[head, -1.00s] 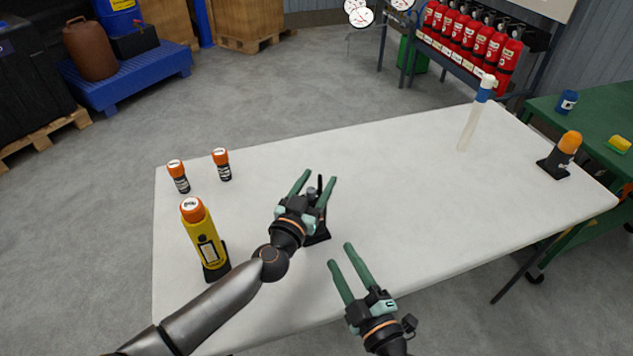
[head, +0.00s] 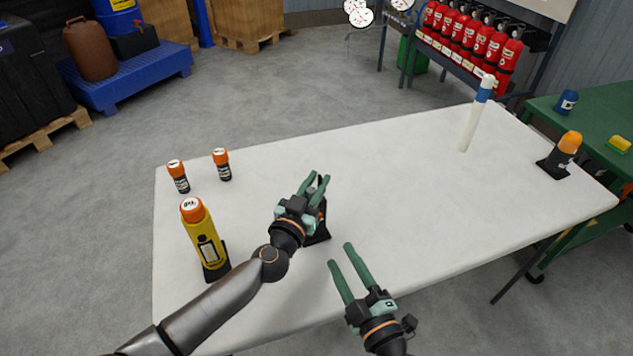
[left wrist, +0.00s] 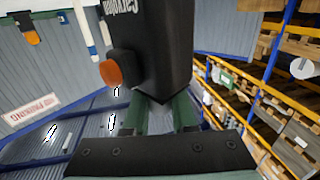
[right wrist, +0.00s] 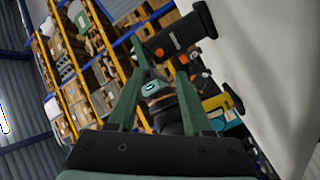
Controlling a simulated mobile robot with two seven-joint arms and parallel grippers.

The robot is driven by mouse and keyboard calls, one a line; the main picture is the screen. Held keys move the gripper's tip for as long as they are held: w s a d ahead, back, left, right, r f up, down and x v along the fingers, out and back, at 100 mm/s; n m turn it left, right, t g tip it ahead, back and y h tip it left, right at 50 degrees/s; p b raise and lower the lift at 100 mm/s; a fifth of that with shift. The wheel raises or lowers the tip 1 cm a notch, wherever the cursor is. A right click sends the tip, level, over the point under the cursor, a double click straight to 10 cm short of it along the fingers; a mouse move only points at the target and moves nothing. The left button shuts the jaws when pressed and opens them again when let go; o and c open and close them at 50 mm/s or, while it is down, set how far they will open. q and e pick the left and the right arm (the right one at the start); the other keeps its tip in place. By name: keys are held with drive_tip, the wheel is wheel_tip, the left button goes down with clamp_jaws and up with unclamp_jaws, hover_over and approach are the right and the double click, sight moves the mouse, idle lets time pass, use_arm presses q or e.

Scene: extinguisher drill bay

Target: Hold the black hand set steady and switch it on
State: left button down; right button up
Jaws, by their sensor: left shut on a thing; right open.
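The black hand set (head: 320,236) stands on the white table, mostly hidden behind my left gripper (head: 316,180) in the head view. That gripper is shut on its body. In the left wrist view the black hand set (left wrist: 168,40) sits between the fingers, with a round orange button (left wrist: 110,73) on its side. The right wrist view also shows the hand set (right wrist: 182,34), standing in its flared base, with the orange button (right wrist: 158,52) in sight. My right gripper (head: 341,256) is open and empty, nearer the table's front edge, apart from the hand set.
On the white table (head: 400,190), a yellow lamp with an orange head (head: 206,243) and two small orange-capped lights (head: 179,178) (head: 222,166) stand left. A white wand with a blue band (head: 476,115) and an orange-topped beacon (head: 562,157) stand right. The table's middle is clear.

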idle(0.7)
clamp_jaws()
idle(1.2)
idle(0.4)
